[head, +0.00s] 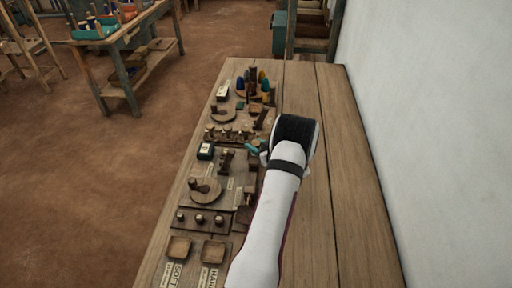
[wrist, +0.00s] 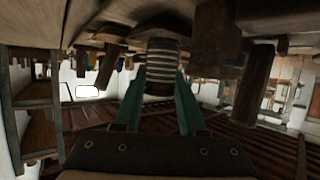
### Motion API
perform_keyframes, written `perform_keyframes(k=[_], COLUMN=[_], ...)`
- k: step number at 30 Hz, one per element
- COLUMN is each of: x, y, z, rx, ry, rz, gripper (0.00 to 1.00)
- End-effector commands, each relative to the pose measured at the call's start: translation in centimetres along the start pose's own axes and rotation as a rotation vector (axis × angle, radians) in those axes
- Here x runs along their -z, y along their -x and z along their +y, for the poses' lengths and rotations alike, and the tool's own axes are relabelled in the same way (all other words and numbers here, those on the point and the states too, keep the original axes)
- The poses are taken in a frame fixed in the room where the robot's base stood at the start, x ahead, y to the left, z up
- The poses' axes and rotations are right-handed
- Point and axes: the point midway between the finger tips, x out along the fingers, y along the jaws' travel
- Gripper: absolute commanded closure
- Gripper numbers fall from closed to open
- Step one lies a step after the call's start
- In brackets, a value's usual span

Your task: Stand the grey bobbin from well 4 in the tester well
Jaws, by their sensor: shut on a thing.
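My gripper (head: 255,148) is low over the middle of the workbench, its teal fingers pointing left in the head view. In the wrist view, which looks upside down, the fingers are shut on a grey bobbin (wrist: 160,72) with dark and light bands. The bobbin's far end meets a dark wooden part in the picture; I cannot tell whether it touches it. In the head view I cannot make out the held bobbin by the fingers. A wooden rack (head: 230,134) with several bobbins stands just left of my gripper. I cannot tell which well is the tester's.
Round wooden pieces (head: 205,191) and a block with three pegs (head: 200,220) lie nearer. Two trays (head: 179,247) marked SOFT and HARD are at the front. Coloured cones stand at the back. The bench's right side is clear.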

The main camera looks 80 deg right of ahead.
Motion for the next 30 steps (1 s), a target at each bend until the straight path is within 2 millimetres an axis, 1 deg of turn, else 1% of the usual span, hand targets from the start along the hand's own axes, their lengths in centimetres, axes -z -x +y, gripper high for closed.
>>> perform_keyframes(k=[1, 2, 12, 13, 15, 18, 25, 27, 29, 30], x=[-0.7, -0.9, -1.2, -1.2, -1.2, -1.2, -1.2, -0.9, -0.9, -0.9], y=[-0.2, -0.3, -0.5, -0.5, -0.5, -0.5, -0.5, -0.3, 0.3, 1.0], z=[0.0, 0.0, 0.1, 0.1, 0.1, 0.1, 0.1, 0.1, 0.1, 0.2], rx=[0.000, -0.001, -0.001, -0.001, -0.001, -0.001, -0.001, -0.001, -0.002, -0.003], ry=[-0.002, -0.001, 0.000, 0.000, 0.001, 0.000, 0.000, 0.001, -0.001, 0.000], rz=[-0.001, 0.000, 0.001, 0.001, 0.001, 0.001, 0.001, 0.002, 0.000, 0.001], gripper=[1.00, 1.00, 1.00, 0.58, 0.46, 0.30, 0.30, 0.30, 0.30, 0.30])
